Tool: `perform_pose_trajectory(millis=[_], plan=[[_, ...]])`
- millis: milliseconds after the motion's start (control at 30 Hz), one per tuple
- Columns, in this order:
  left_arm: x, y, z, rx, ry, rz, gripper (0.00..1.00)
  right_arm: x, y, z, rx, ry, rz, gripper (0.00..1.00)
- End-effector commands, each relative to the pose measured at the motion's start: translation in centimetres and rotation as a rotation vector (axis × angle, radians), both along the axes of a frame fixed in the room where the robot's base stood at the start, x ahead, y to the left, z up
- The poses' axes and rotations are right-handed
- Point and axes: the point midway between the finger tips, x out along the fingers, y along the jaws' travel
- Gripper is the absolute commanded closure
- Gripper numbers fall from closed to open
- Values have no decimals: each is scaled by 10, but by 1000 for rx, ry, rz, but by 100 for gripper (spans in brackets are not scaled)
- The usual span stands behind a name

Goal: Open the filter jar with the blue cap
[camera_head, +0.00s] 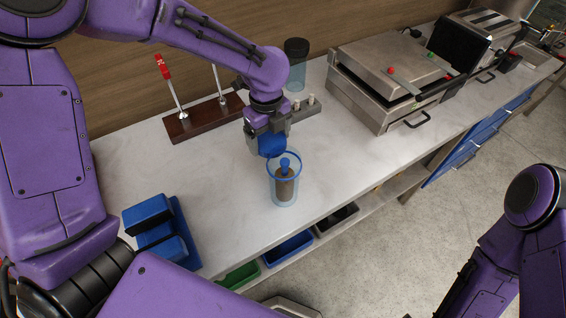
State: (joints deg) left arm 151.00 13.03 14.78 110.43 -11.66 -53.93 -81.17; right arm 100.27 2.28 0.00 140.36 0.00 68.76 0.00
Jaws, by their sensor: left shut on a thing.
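The filter jar (286,194) is a clear bluish cylinder standing upright on the pale counter. Its top is open with a blue rim, and a brown filter with a blue knob (285,163) shows inside. My left gripper (268,148) is shut on the blue cap (271,146), just above and to the left of the jar's rim. The cap looks off the jar, though the gripper partly hides it. My right arm is at the lower right; its gripper is out of the picture.
Behind stand a second jar with a black cap (296,50), a small grey block with pegs (305,110) and a dark wooden base (205,117) with upright levers. A steel grill (385,75) is at right. A blue stand (155,232) is at front left. The counter between is clear.

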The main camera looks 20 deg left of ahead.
Motion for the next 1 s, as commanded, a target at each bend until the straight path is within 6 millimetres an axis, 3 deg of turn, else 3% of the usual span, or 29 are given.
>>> perform_pose_trajectory(millis=[133,500,867,900,933,1000], plan=[[-2,1,-33,4,8,-8,50,0,0,6,0,0,0,0],[-2,1,-92,3,4,-6,50,0,0,15,0,0,0,0],[-1,1,-97,2,3,-4,50,0,0,13,0,0,0,0],[-1,1,-97,1,2,-4,6,0,0,13,0,0,0,0],[-1,1,-97,1,2,-4,0,0,0,13,0,0,0,0],[-1,1,-97,1,2,-4,0,0,0,13,0,0,0,0]])
